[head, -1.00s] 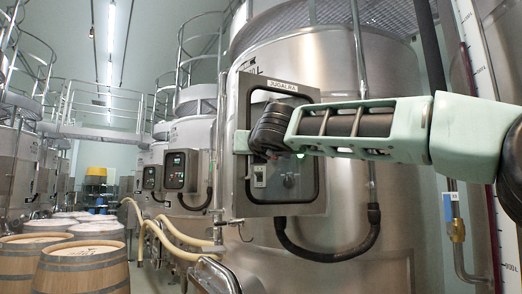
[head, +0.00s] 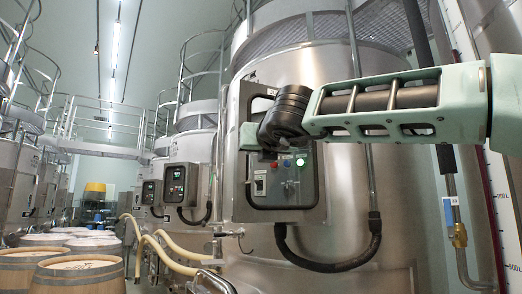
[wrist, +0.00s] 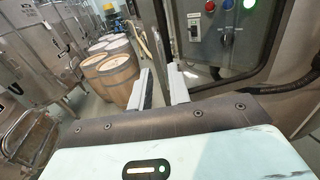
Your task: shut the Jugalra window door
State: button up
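The Jugalra control box (head: 318,216) is on the front of the large steel vat. Its window has a dark rim and lit buttons show inside; the rim and buttons also show at the right of the wrist view. I cannot tell how far the window door (wrist: 262,88) stands from the box. My gripper (wrist: 160,76) is open, with its two pale fingers apart and nothing seen between them. It is left of the buttons, close to the lower part of the frame. In the head view my wrist covers the upper left of the box and hides the fingers.
A black hose (head: 335,266) loops below the box. Pale hoses (head: 160,252) and a metal rail lie low to the left. Wooden barrels (head: 80,277) stand at the lower left. Another vat with a control box (head: 181,184) stands farther back.

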jog(key=shift+b+v, duration=0.6)
jog(key=shift+v, duration=1.05)
